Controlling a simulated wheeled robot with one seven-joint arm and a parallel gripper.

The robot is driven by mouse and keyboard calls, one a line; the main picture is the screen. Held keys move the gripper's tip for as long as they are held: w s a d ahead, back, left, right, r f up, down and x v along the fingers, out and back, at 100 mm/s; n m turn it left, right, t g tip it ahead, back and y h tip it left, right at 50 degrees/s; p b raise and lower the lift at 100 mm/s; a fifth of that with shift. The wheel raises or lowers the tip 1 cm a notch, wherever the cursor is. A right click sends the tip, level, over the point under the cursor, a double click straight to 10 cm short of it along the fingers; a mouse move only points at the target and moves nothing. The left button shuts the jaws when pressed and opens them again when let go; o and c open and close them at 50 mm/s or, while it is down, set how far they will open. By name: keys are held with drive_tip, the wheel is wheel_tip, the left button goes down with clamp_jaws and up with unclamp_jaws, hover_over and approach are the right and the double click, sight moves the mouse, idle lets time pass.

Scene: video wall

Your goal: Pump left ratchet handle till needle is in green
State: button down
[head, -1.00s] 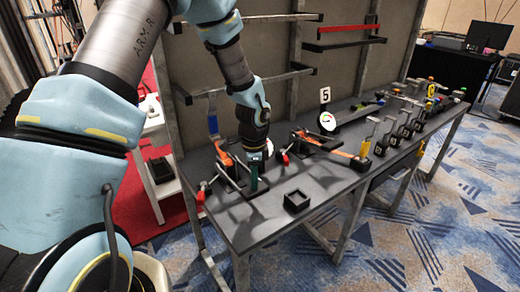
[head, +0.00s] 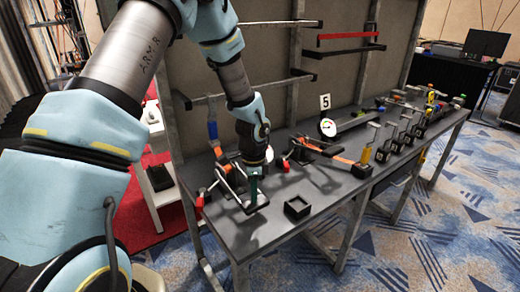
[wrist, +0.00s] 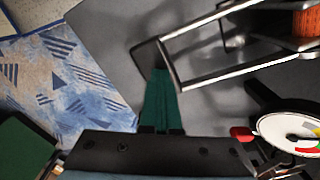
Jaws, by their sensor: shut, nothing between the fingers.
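The left ratchet (head: 227,172) is at the near left end of the table, with an orange strap and a metal frame handle. In the wrist view the handle's two metal bars (wrist: 205,80) run from the orange spool (wrist: 300,22) to a crossbar beside my fingertips. My gripper (head: 252,200) is shut and empty, pointing down; its teal fingers also show in the wrist view (wrist: 161,78). They are close to the handle's end; I cannot tell whether they touch. The gauge (wrist: 287,128) has a white dial with green, yellow and red marks; I cannot make out the needle clearly.
A red-tipped lever (wrist: 240,133) is beside the gauge. A small black square tray (head: 297,208) stands right of my gripper. A second ratchet with an orange strap (head: 345,162) and a second gauge (head: 327,127) lie further right. The front table edge is near.

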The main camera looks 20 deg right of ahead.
wheel_tip(320, 180, up, 8)
drive_tip(key=p, duration=0.5)
drive_tip(key=shift+f, duration=0.15)
idle(0.6)
drive_tip(key=shift+a+f+b, duration=0.1)
drive_tip(key=shift+f+b, duration=3.35)
drive_tip(key=shift+f, duration=1.65)
wheel_tip(320, 180, up, 10)
drive_tip(key=p, duration=0.8)
drive_tip(key=shift+r, duration=0.2)
